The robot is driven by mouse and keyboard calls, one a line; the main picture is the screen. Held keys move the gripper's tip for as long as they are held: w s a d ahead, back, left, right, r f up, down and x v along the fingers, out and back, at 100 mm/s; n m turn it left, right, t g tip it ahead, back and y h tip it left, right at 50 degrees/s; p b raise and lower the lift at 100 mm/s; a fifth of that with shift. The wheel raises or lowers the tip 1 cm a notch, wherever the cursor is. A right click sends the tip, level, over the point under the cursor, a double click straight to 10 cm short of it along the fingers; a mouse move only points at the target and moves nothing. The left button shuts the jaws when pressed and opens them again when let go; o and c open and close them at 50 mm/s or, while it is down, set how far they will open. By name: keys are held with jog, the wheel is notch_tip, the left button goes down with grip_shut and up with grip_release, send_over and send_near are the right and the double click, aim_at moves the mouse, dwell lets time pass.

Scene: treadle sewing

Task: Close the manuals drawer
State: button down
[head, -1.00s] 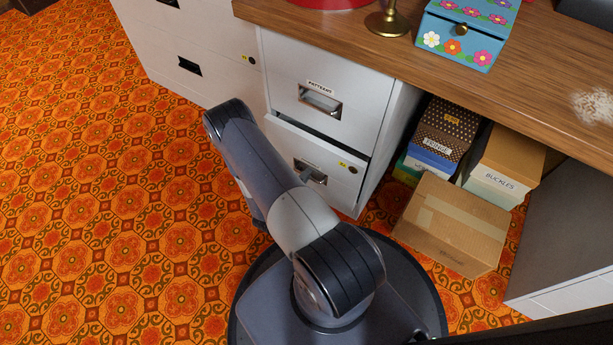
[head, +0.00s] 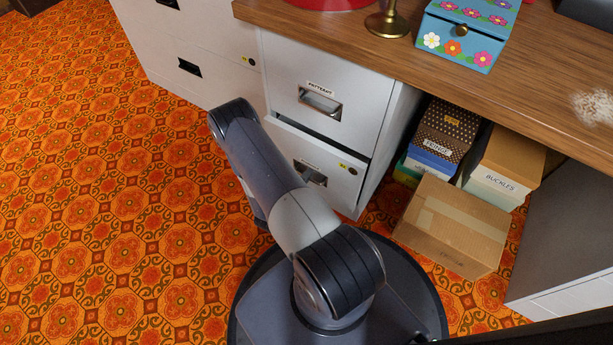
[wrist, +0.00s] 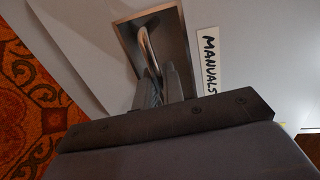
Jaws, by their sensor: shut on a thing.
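The manuals drawer (head: 342,188) is the lower drawer of the white cabinet under the worktop. Its front stands slightly out from the cabinet, with a dark gap along its top edge. My arm covers part of its left side in the head view. In the wrist view the drawer front (wrist: 85,45) fills most of the picture, with a MANUALS label (wrist: 210,62) right of the metal handle (wrist: 143,42). My gripper (wrist: 162,82) is shut on the handle's near end. My gripper is mostly hidden behind my arm in the head view.
The patterns drawer (head: 330,85) above looks shut. Cardboard boxes (head: 452,225) stand on the floor right of the cabinet. The wooden worktop (head: 400,60) overhangs above, with a flowered blue box (head: 465,35) on it. Patterned floor at the left is clear.

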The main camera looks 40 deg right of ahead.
jog(key=shift+d, duration=0.1)
jog(key=x, duration=0.1)
jog(key=b+x, duration=0.1)
jog(key=x, duration=0.1)
jog(key=shift+w+d+r, duration=0.15)
jog(key=shift+d+r, duration=0.05)
jog(key=shift+d, duration=0.2)
jog(key=shift+w+d+r, duration=0.1)
jog(key=shift+w, duration=0.05)
jog(key=c, duration=1.9)
grip_release()
jog(key=shift+d, duration=0.15)
jog(key=p+v, duration=0.2)
jog(key=v, duration=0.8)
jog(key=shift+a+p, duration=0.3)
jog(key=shift+a, duration=0.1)
jog(key=shift+d, duration=0.1)
